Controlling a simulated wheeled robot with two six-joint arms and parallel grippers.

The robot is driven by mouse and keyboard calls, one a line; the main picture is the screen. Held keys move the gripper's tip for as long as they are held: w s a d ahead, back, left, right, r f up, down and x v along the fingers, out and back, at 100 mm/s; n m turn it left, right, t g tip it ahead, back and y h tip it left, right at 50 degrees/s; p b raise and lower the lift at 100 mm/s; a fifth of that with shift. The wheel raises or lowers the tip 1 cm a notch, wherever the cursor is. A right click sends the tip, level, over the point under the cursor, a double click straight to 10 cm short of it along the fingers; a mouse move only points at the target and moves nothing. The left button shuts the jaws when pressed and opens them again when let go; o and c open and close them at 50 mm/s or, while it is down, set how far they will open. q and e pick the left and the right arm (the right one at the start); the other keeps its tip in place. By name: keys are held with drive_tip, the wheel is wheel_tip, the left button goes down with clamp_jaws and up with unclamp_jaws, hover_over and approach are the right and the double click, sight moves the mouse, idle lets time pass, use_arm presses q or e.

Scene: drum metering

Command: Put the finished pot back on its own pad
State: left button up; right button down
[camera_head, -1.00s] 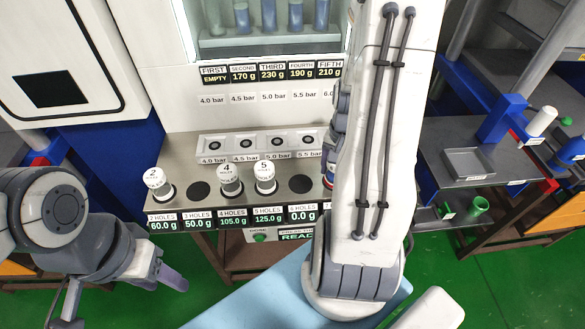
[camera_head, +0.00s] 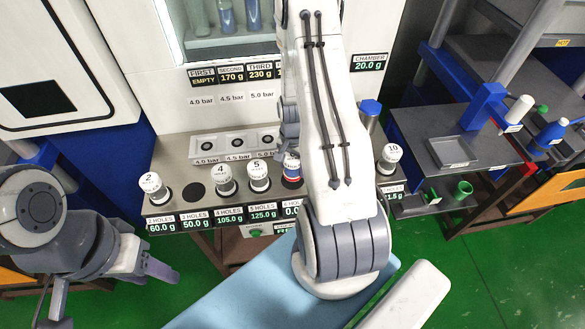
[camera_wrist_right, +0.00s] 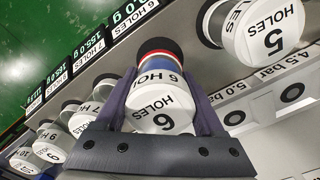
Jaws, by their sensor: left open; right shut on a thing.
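The 6 HOLES pot (camera_wrist_right: 158,100) has a white lid and a blue and red band. My right gripper (camera_wrist_right: 162,85) is shut around it in the right wrist view. In the head view the pot (camera_head: 292,172) shows just left of my right arm, at the place in the row right of the 5 pot, over a display starting with 0. The arm partly hides it. The pad under it is hidden, and I cannot tell whether the pot touches it. My left gripper (camera_head: 160,268) is open and empty at lower left, away from the row.
Pots 2 (camera_head: 154,187), 4 (camera_head: 224,180) and 5 (camera_head: 259,176) stand along the steel shelf. The 3 HOLES pad (camera_head: 194,193) is bare. The 10 pot (camera_head: 389,158) stands at the right end. A slotted rack (camera_head: 221,143) lies behind. A side table (camera_head: 400,125) holds a tray.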

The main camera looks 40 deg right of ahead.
drive_tip(key=shift+f+p, duration=0.35)
drive_tip(key=shift+f, duration=0.85)
